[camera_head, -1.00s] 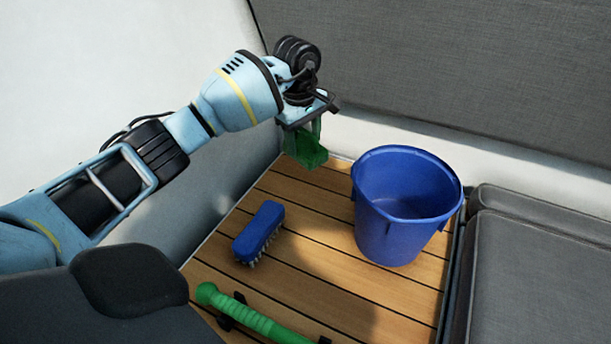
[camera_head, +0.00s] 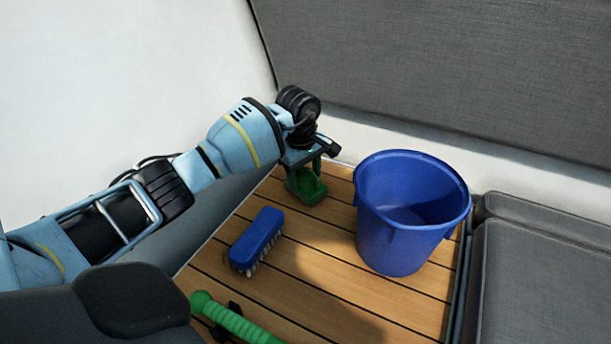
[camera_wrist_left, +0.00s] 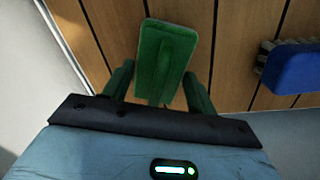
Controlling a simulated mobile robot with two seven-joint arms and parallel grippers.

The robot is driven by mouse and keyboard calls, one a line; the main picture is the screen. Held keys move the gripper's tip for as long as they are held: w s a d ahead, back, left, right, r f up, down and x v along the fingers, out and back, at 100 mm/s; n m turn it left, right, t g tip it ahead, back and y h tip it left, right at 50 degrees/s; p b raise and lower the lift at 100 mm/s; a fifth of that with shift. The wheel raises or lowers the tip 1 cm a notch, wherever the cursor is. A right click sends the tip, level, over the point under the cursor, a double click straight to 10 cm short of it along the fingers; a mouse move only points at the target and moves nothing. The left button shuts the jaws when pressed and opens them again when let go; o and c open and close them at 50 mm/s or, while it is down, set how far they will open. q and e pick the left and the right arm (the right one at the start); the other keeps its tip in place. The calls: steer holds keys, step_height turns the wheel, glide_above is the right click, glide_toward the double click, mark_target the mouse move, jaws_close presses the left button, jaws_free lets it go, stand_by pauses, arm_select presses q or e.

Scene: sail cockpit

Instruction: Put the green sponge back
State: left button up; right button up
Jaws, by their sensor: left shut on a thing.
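The green sponge (camera_head: 306,187) is at the back left of the slatted wooden floor, below my left gripper (camera_head: 304,176). My left gripper points down and is shut on the sponge. In the left wrist view the sponge (camera_wrist_left: 166,58) shows as a green block between the two green fingers (camera_wrist_left: 158,88). The sponge is close to the floor; I cannot tell whether it touches it. My right gripper is not in view.
A blue bucket (camera_head: 385,245) stands upright to the right of the sponge. A blue brush (camera_head: 257,238) lies nearer, also in the wrist view (camera_wrist_left: 293,68). A green ribbed hose or handle (camera_head: 232,320) lies in front. Grey cushions (camera_head: 540,290) are at the right.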

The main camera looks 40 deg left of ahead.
mark_target(302, 183)
arm_select(q)
steer(key=o, duration=1)
step_height(302, 183, up, 12)
steer(key=s+p, duration=0.1)
steer(key=p, duration=0.2)
steer(key=shift+a, duration=0.1)
